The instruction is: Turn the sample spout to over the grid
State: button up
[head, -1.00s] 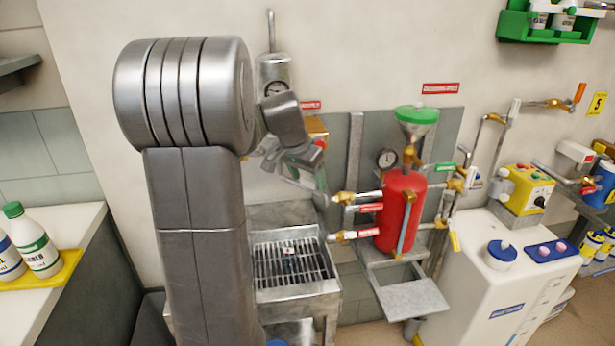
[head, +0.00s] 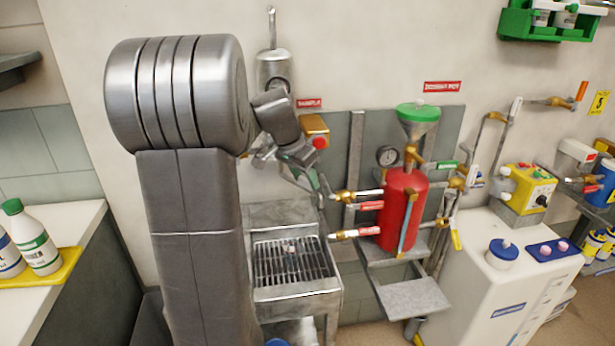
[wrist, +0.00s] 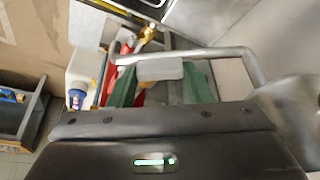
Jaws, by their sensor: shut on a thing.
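The sample spout (wrist: 215,53) is a bent grey metal pipe across the upper middle of the wrist view. A flat grey piece (wrist: 160,70) on it sits between the green fingers of my gripper (wrist: 162,88). My gripper is shut on the spout. In the head view my gripper (head: 308,180) is in front of the wall, above the back right part of the steel sink. The grid (head: 275,268) is the slatted top of that sink. The spout is mostly hidden by my gripper in the head view, so I cannot tell exactly where its outlet points.
A red tank (head: 394,225) with a green funnel (head: 417,113) and white-ended valves (head: 347,194) stands close right of my gripper. A white cabinet (head: 488,265) stands further right.

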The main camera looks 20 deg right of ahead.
jog(key=shift+a+r+m+g+b, duration=0.1)
jog(key=shift+a+m+g, duration=0.35)
jog(key=shift+a+m, duration=0.65)
jog(key=shift+a+f+m+g+b, duration=0.1)
jog(key=shift+a+m+g, duration=0.4)
jog(key=shift+a+m, duration=0.55)
jog(key=shift+a+r+m+g+b, duration=0.1)
jog(key=shift+a+m+g, duration=0.35)
jog(key=shift+a+m, duration=0.65)
jog(key=shift+d+m, duration=0.3)
jog(key=shift+m, duration=0.05)
jog(key=o, duration=1.4)
jog(key=p+v, duration=0.1)
jog(key=v, duration=1.2)
jog(key=shift+a+r, duration=0.25)
jog(key=shift+r, duration=0.05)
jog(key=b+x, duration=0.1)
jog(key=x, duration=1.3)
